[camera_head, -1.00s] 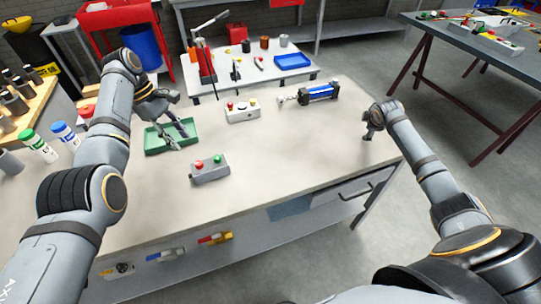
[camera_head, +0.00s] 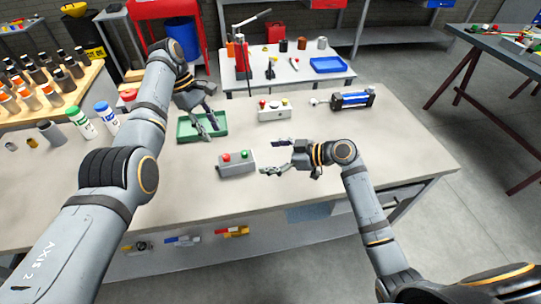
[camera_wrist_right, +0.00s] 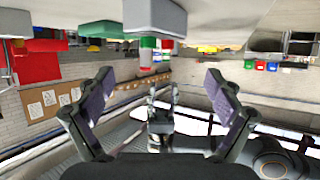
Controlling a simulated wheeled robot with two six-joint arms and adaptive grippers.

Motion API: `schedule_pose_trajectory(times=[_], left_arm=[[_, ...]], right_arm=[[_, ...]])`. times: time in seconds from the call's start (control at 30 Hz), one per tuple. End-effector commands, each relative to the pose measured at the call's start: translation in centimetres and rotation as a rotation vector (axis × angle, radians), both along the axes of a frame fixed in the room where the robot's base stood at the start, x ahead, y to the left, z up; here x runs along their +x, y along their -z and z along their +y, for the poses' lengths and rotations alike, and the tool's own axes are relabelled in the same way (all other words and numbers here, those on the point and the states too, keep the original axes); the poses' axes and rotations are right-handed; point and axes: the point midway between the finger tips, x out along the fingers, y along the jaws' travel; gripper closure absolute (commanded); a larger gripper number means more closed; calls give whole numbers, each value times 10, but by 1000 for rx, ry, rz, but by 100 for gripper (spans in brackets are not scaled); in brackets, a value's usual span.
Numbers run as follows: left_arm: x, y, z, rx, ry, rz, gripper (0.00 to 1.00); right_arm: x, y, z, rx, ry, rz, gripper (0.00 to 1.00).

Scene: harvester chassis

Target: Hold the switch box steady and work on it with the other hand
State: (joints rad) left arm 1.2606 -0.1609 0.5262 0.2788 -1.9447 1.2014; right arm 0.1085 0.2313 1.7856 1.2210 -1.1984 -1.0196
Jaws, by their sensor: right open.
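A grey switch box (camera_head: 237,166) with a red and a green button sits flat on the workbench. A paler box (camera_head: 274,114) with red and yellow buttons stands behind it; I cannot tell which one the task means. My left gripper (camera_head: 206,126) points down over the green tray (camera_head: 187,138), fingers apart and empty. My right gripper (camera_head: 270,157) is open just right of the grey box, fingers pointing at it, not touching it.
White bottles with green (camera_head: 82,123) and blue (camera_head: 106,117) caps stand at left. A second table with a blue tray (camera_head: 328,65) is behind. The bench's right part (camera_head: 410,145) is clear.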

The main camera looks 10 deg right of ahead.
Motion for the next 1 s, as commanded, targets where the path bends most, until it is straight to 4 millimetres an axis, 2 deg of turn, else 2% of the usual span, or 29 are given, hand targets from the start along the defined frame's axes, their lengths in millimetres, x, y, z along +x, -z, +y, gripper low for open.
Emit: schedule_pose_trajectory(times=[0.17, 0.6, 0.8, 1.0], left_arm=[[0, 0, 0, 0, 0, 0, 62], [0, 0, 0, 0, 0, 0, 62], [0, 0, 0, 0, 0, 0, 62], [0, 0, 0, 0, 0, 0, 62]], right_arm=[[4, 3, 6, 4, 1, 1, 8], [42, 33, 70, 0, 2, 0, 8], [49, 40, 82, -2, 2, 0, 8], [50, 41, 83, -4, 2, 0, 8]])
